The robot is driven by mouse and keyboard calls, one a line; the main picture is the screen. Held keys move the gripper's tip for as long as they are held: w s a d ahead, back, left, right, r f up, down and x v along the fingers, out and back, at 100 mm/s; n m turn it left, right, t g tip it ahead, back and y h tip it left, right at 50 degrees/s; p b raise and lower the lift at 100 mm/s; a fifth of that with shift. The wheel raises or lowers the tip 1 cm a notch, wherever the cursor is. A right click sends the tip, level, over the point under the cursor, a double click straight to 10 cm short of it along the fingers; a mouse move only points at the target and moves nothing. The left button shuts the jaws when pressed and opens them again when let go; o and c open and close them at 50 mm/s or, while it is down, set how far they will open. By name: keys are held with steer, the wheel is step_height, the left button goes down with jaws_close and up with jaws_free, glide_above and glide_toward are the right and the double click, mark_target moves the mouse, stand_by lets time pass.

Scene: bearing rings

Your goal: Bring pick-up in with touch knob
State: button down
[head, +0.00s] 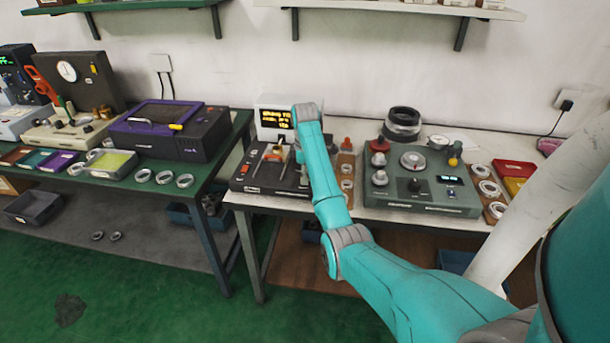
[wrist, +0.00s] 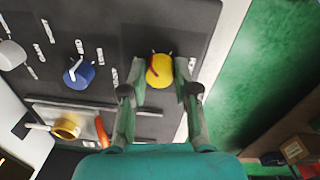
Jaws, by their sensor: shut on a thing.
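The dark instrument (head: 262,188) stands on the bench, and its panel (wrist: 120,20) fills much of the wrist view. A yellow round knob (wrist: 159,72) with a red pointer is on this panel. My gripper (wrist: 163,85) has one finger on each side of the yellow knob and is shut on it. In the head view my arm hides most of the gripper and the knob. A blue knob (wrist: 79,73) and a pale knob (wrist: 12,55) are farther left. A metal rail (wrist: 75,112) carries a yellow part (wrist: 66,128) beside an orange piece (wrist: 102,132). I cannot tell which part is the pick-up.
A white display box (head: 272,115) with yellow text stands behind the instrument. The left table (head: 210,165) holds a purple-edged case and loose rings.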

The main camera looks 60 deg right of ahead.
steer(key=shift+m, duration=2.1)
steer(key=c, duration=0.9)
jaws_free()
steer(key=shift+o, duration=0.2)
